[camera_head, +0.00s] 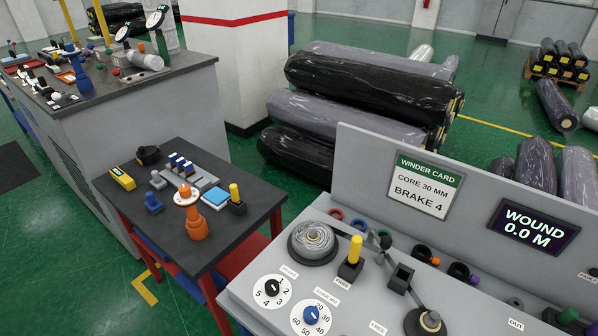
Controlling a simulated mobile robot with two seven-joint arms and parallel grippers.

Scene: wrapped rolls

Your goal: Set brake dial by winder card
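The winder card (425,185) is a white sign with a green header on the grey console's upright panel. It reads "CORE 30 MM" and "BRAKE 4". A white dial with a black knob (272,287), numbered 1 to 5, sits at the console's left front; its small label looks like "BRAKE". Where its knob points is too small to tell. A second white dial with a blue knob (311,315), numbered 20 to 60, is to its lower right and is cut by the bottom edge. Neither of my grippers is in view.
A grey film roll (313,238), a yellow-handled lever (355,250) and a black arm (400,279) stand behind the dials. A display (533,225) reads "WOUND 0.0 M". A dark side table (170,215) with tools is at left. Wrapped rolls (365,90) lie behind.

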